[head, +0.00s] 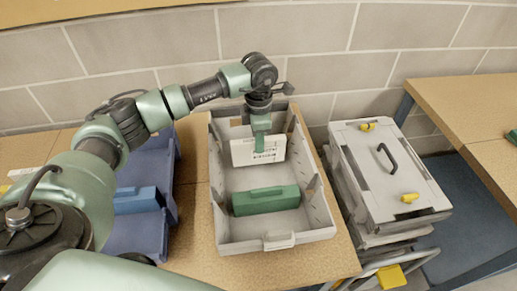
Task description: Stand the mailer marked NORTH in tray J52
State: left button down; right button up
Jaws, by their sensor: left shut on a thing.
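My left gripper (263,141) is shut on the top edge of a white mailer (243,154). The mailer is upright, with dark print too small to read, so I cannot confirm NORTH. It is over or inside the back half of a grey tray (279,241), and I cannot tell whether its lower edge touches the tray floor. A green box (266,200) lies in the front half of the same tray, in front of the mailer. No J52 label is readable on the tray. My right gripper is not in view.
A blue tray (181,215) with a blue box (137,200) stands left of the grey tray, partly behind my arm. To the right is a stack of lidded grey crates (375,180) with a dark handle and yellow clips. A block wall (320,45) closes off the back.

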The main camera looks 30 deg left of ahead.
pick_arm(q)
notch_tip(320, 180, down, 4)
jog(key=shift+f+p, duration=0.1)
jog(key=shift+p, duration=0.35)
jog(key=shift+f, duration=0.3)
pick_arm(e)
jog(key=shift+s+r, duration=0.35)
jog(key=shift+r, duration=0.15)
pick_arm(q)
jog(key=shift+f, duration=0.15)
jog(key=c, duration=1.6)
grip_release()
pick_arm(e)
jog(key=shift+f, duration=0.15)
pick_arm(q)
jog(key=shift+o, duration=0.2)
